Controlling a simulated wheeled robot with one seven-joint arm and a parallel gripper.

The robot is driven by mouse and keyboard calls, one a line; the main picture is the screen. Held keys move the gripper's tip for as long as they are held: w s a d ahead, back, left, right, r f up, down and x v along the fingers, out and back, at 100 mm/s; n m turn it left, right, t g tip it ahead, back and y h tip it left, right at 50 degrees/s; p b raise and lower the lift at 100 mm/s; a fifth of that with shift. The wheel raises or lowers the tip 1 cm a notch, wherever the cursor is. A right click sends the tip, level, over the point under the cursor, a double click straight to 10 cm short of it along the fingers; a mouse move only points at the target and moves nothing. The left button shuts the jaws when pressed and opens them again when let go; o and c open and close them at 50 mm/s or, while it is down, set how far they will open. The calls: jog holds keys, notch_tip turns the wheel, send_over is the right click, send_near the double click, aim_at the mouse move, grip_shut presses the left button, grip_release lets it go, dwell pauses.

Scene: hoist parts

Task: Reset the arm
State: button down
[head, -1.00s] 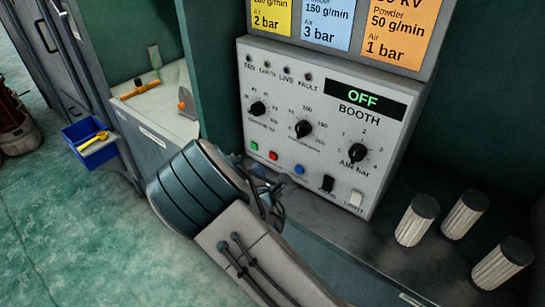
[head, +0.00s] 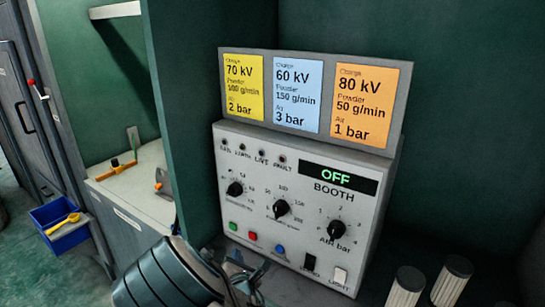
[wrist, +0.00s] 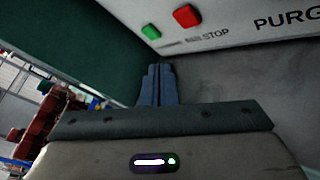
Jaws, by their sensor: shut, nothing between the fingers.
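My gripper (wrist: 158,84) is shut and empty in the wrist view, its two fingers together below the green and red buttons of the control box. In the head view my arm enters from the bottom, and my gripper (head: 246,272) is low in front of the box, partly cut off by the lower edge. The booth control box (head: 300,205) has a display reading OFF, three black knobs, coloured buttons and two rocker switches. I cannot tell whether the fingers touch the box.
Yellow, blue and orange setting cards (head: 297,95) sit above the box. Ribbed filters (head: 452,282) stand on the right of the bench. A blue bin (head: 62,228) with a yellow scoop and a pale shelf (head: 135,185) with tools are on the left.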

jog(key=d+m+g, duration=0.1)
jog(key=d+m, duration=0.1)
jog(key=d+m+g+h, duration=0.1)
jog(key=d+m, duration=0.1)
jog(key=m, duration=0.1)
jog(key=d+r+m+g+h, duration=0.1)
jog(key=d+m, duration=0.1)
jog(key=shift+w+d+m, duration=0.25)
jog(key=shift+d+m, duration=0.15)
jog(key=s+d+r+m+g+h, duration=0.1)
jog(key=s+d+r+m+g, duration=0.4)
jog(key=s+d+m, duration=0.5)
jog(key=s+d+r+m+g, duration=0.4)
jog(key=s+d+r+m, duration=0.5)
jog(key=s, duration=0.7)
jog(key=d+m, duration=0.2)
jog(key=m, duration=0.2)
jog(key=shift+s+r+g+h, duration=0.15)
jog(key=shift+s+g+h, duration=0.15)
jog(key=shift+g+h, duration=0.1)
